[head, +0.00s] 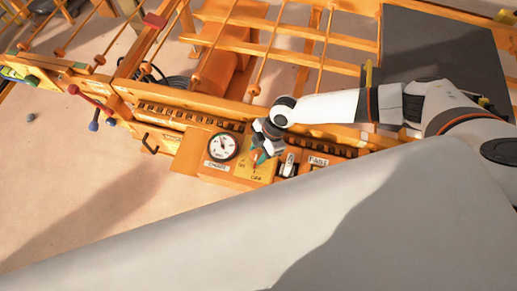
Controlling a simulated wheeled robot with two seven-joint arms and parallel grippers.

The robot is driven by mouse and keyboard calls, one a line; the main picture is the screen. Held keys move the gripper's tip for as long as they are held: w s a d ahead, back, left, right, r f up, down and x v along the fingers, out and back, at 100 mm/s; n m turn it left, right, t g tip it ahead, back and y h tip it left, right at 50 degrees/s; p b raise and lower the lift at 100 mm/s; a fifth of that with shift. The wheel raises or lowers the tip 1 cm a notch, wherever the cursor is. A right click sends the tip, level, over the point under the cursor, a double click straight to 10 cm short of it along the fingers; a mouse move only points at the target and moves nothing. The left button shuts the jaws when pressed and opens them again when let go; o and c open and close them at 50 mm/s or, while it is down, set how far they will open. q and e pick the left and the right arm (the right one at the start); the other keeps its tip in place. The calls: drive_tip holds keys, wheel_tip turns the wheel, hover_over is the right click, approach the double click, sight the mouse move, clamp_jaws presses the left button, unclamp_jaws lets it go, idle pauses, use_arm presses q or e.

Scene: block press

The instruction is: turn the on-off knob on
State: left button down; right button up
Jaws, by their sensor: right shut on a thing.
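The on-off knob (262,157) is on the orange control panel (205,178), between the round gauge and a white switch. Only a small teal part of it shows; the gripper hides the rest. Labels that look like ON, to the left, and OFF, below, sit around it on a yellowish plate. My right gripper (263,147) reaches down onto the knob from above and is shut on it. I cannot tell exactly which way the knob points. My left gripper is not in view.
A round white gauge (222,147) is left of the knob. A white switch (288,167) and a FAULT label (319,161) stand close on its right. Orange rails and rods of the press rise behind. A lever with red and blue knobs (93,126) is at left.

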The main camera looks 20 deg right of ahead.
drive_tip(key=m+t+p, duration=0.1)
drive_tip(key=m+p, duration=0.2)
drive_tip(key=m+t+p, duration=0.1)
drive_tip(key=m+p, duration=0.1)
drive_tip(key=p, duration=0.1)
drive_tip(key=m+t+p, duration=0.1)
drive_tip(key=m+p, duration=0.2)
drive_tip(key=shift+s+a+r+m+h, duration=0.1)
drive_tip(key=shift+s+r+m+h, duration=0.2)
drive_tip(key=shift+s+h, duration=0.1)
drive_tip(key=shift+f+m+t+h+p, duration=0.15)
drive_tip(key=shift+m+t+h+p, duration=0.2)
drive_tip(key=shift+m+p, duration=0.7)
drive_tip(key=shift+w+f+m+t+h+p, duration=0.1)
drive_tip(key=shift+m+t+h+p, duration=0.2)
drive_tip(key=shift+m+p, duration=0.6)
drive_tip(key=shift+m, duration=0.45)
drive_tip(key=o, duration=1)
drive_tip(key=shift+c, duration=0.2)
drive_tip(key=v, duration=1.2)
drive_tip(key=shift+p, duration=0.35)
